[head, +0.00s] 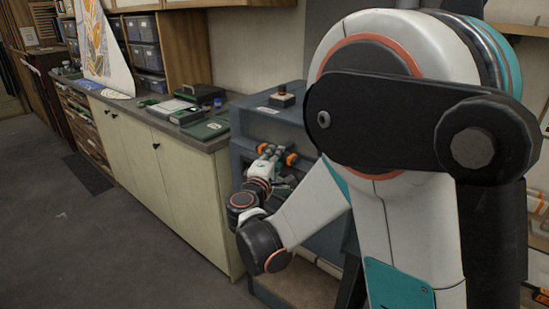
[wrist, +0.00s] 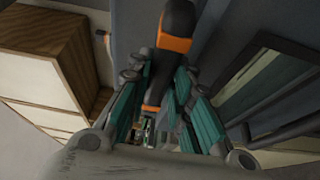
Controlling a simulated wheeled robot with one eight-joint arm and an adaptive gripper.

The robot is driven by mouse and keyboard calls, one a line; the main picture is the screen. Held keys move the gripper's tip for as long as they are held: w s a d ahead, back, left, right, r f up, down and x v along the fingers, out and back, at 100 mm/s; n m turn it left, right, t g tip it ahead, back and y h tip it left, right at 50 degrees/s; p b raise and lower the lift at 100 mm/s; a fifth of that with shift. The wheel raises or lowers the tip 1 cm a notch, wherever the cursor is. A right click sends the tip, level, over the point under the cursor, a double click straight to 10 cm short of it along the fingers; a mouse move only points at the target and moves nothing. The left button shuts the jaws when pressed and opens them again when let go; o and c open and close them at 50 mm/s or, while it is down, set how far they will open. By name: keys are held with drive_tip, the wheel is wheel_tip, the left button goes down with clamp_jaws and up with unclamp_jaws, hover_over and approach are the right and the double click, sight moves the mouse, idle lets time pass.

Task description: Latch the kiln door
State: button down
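The kiln (head: 322,229) is the blue-grey cabinet at the end of the counter in the head view, partly hidden by my arm. My gripper (head: 273,152) is at its front. A black handle with orange bands (wrist: 176,22) runs between the teal fingers of my gripper (wrist: 160,72) in the wrist view. The fingers lie close along both sides of the handle and appear shut on it. In the head view the handle's orange parts (head: 291,158) show beside the gripper. The door's edge and any gap are hard to make out.
A counter with pale cupboards (head: 165,170) stands left of the kiln, with boxes and a green mat (head: 206,128) on top. A small dark block (head: 282,98) sits on the kiln top. The floor at left (head: 70,230) is clear. A wooden cabinet (wrist: 75,62) shows in the wrist view.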

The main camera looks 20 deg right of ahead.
drive_tip(key=shift+n, duration=0.3)
drive_tip(key=n+g+p, duration=0.2)
drive_tip(key=n, duration=0.2)
drive_tip(key=n+g+p, duration=0.1)
drive_tip(key=n+g, duration=0.1)
drive_tip(key=n, duration=0.2)
drive_tip(key=n+g+h+p, duration=0.1)
drive_tip(key=n+g+p, duration=0.1)
drive_tip(key=n+g, duration=0.1)
drive_tip(key=shift+w+a+r+n+p, duration=0.2)
drive_tip(key=shift+r+n+p, duration=0.1)
drive_tip(key=shift+n, duration=0.5)
idle(0.5)
drive_tip(key=c, duration=1.4)
unclamp_jaws()
drive_tip(key=shift+c, duration=0.2)
drive_tip(key=shift+a, duration=0.1)
